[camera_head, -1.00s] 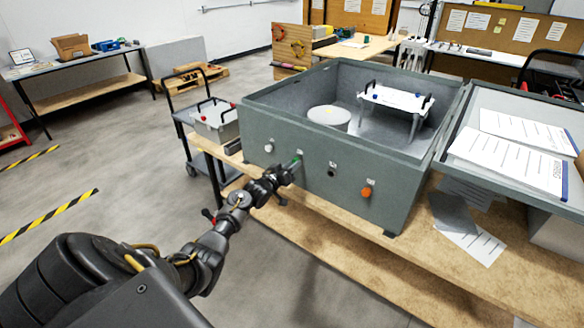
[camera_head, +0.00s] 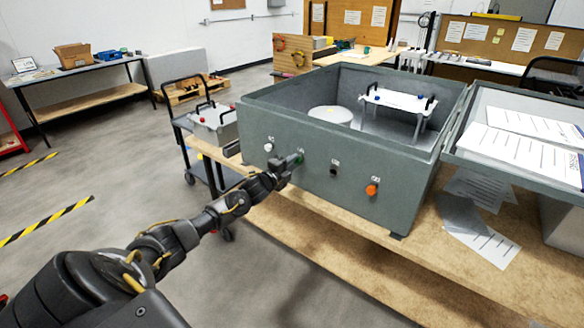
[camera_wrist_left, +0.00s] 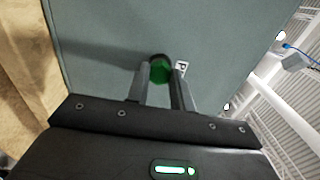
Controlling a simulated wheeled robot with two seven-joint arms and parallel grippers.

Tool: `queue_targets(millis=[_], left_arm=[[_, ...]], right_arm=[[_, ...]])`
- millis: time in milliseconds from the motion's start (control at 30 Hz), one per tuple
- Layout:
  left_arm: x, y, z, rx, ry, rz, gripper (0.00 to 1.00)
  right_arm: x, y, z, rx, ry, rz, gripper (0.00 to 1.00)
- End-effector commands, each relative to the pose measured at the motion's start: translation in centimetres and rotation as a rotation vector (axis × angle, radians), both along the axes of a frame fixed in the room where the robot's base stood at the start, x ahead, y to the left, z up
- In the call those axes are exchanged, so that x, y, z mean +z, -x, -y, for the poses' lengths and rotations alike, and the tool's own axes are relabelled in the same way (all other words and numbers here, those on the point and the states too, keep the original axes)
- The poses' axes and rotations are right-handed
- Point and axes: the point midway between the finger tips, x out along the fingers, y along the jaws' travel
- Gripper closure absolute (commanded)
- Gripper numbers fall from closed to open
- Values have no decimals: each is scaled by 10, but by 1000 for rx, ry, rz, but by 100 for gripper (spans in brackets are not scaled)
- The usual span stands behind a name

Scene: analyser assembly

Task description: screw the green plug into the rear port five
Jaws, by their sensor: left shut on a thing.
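The green plug (camera_head: 299,158) is at a port on the side wall of the grey-green analyser box (camera_head: 330,210). My left gripper (camera_head: 286,164) is shut on it. In the left wrist view the green plug (camera_wrist_left: 160,69) sits between my fingertips (camera_wrist_left: 162,80), against the box wall, with a small printed label (camera_wrist_left: 181,67) beside it. How deep it is in the port cannot be told. The same wall carries a white plug (camera_head: 268,147), a dark port (camera_head: 334,171) and an orange plug (camera_head: 372,190). My right gripper is not in view.
The box stands on a wooden bench (camera_head: 330,242). Its open lid (camera_head: 530,130) with papers is at the right. A cart (camera_head: 190,125) with a grey case (camera_head: 214,124) stands left of the box. The floor in front of the bench is clear.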

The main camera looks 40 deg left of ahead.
Motion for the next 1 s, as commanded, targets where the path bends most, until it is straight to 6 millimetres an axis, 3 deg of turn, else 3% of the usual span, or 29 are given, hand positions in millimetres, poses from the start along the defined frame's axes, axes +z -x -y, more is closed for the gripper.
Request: queue_targets(millis=[133,167,267,567,667,1000], left_arm=[[-1,0,0,-1,3,-2,100],[-1,0,0,-1,3,-2,73],[-1,0,0,-1,4,-2,61],[1,0,1,0,44,-1,61],[3,0,1,2,204,2,61],[4,0,2,2,1040,22,61]], right_arm=[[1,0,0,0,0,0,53],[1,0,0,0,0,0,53],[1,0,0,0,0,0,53],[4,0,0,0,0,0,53],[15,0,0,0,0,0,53],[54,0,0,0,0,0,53]])
